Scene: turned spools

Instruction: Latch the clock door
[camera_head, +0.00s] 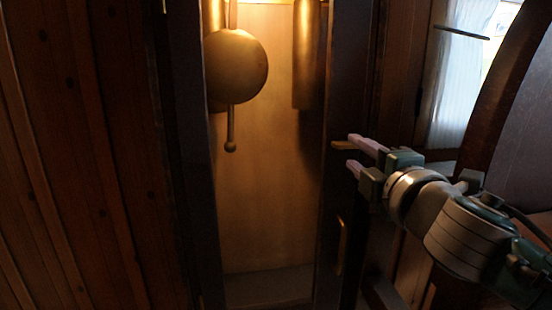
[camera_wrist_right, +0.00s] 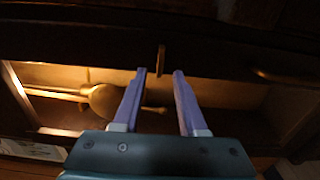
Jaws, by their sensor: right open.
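The tall clock door has a dark frame (camera_head: 348,60), and the lit case interior shows within it. A small brass latch (camera_head: 342,145) lies roughly level on the right side of the frame; it also shows in the right wrist view (camera_wrist_right: 161,58). My right gripper (camera_head: 352,152) is open, with its fingertips close to the latch. In the wrist view the latch appears just beyond the gap between the fingers (camera_wrist_right: 160,72). I cannot tell whether they touch it. I cannot tell whether the door sits fully closed. My left gripper is not in view.
A brass handle (camera_head: 342,246) is upright on the frame below the latch. A pendulum bob (camera_head: 236,66) and a brass weight (camera_head: 308,55) hang inside the case. Wood panelling (camera_head: 80,150) is at left. A curved wooden piece (camera_head: 508,75) and curtain (camera_head: 462,70) are at right.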

